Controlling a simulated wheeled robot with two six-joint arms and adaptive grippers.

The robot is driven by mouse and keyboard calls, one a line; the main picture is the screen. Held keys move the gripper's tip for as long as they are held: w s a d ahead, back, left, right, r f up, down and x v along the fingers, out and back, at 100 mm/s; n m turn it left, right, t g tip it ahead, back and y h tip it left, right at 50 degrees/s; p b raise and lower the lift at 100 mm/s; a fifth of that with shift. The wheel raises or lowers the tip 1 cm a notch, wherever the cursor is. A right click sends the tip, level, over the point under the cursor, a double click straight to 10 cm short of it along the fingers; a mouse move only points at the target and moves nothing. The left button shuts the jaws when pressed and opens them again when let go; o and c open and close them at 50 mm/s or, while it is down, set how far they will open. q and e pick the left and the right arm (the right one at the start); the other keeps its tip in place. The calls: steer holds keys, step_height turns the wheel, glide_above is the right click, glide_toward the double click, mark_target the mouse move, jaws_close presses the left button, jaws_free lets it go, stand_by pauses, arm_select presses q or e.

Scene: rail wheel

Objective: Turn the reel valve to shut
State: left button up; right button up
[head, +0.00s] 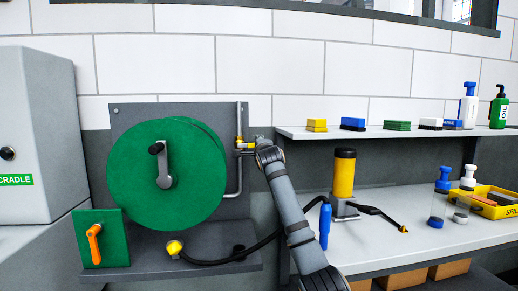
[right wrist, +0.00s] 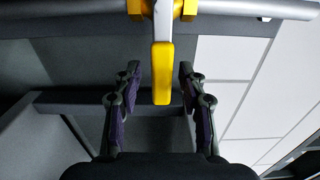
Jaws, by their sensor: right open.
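The reel valve has a yellow lever (head: 246,146) on the thin grey upright pipe (head: 239,118) at the right of the green hose reel (head: 140,185). In the right wrist view the lever (right wrist: 162,75) lies crosswise to the pipe (right wrist: 235,8), between yellow fittings. My right gripper (head: 262,141) is at the lever in the head view, its fingers small and partly hidden by the arm. In the right wrist view the right gripper (right wrist: 158,77) is open, one finger on each side of the lever, with visible gaps. My left gripper is not in view.
A green box with an orange handle (head: 94,244) is below left of the reel. A black hose with a yellow end (head: 175,248) crosses the lower shelf. A shelf (head: 400,133) is above.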

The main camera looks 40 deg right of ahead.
steer(key=v, duration=1.2)
